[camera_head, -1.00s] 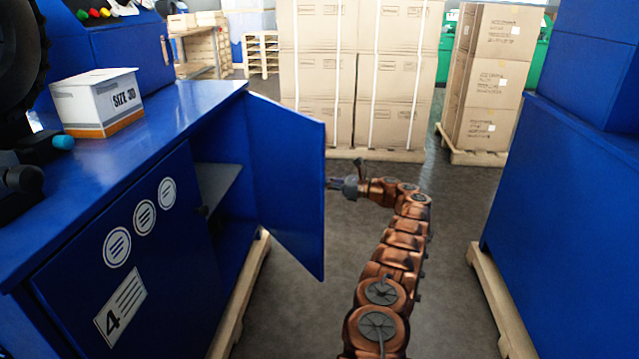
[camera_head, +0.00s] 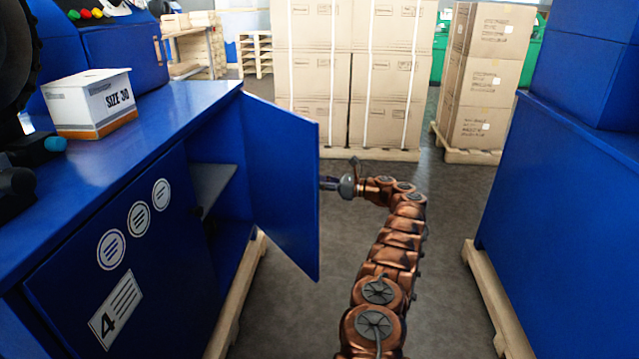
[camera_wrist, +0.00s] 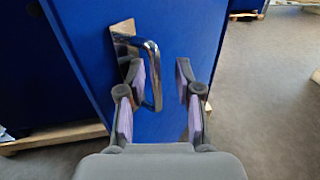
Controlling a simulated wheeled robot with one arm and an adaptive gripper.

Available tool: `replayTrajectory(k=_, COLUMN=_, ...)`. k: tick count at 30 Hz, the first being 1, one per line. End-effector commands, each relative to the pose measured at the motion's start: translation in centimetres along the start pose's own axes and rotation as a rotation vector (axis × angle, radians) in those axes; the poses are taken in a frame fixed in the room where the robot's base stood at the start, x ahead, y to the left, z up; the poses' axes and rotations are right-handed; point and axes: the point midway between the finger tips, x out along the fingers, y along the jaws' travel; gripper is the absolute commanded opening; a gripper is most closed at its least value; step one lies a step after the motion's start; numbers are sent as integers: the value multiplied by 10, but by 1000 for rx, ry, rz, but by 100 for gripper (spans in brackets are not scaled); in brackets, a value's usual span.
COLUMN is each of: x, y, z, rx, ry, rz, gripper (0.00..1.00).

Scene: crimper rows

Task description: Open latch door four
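The blue cabinet (camera_head: 120,255) with the "4" label (camera_head: 116,308) stands at the left in the head view. Its right-hand door (camera_head: 280,185) is swung well out, showing a grey shelf (camera_head: 212,186) inside. My gripper (camera_head: 328,184) is at the door's outer face, its tips partly hidden by the door edge. In the wrist view, the door (camera_wrist: 180,30) carries a shiny metal handle (camera_wrist: 152,75). My gripper (camera_wrist: 161,75) has its fingers apart, with the handle between them, close to the left finger. I cannot tell whether that finger touches it.
A white "SIZE 30" box (camera_head: 92,105) sits on the cabinet top. Another blue cabinet (camera_head: 555,220) on a wooden base stands at the right. Stacked cartons (camera_head: 350,75) on a pallet stand behind.

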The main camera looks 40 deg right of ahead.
Motion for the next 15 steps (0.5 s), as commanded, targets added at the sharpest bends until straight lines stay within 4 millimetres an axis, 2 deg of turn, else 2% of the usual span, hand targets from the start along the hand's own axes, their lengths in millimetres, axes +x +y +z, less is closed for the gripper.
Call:
replayTrajectory(k=5, x=-16, y=0, z=0, rx=0, ry=0, rz=-2, gripper=34)
replayTrajectory(k=15, x=-64, y=-1, z=-1, rx=0, ry=1, rz=-4, gripper=34)
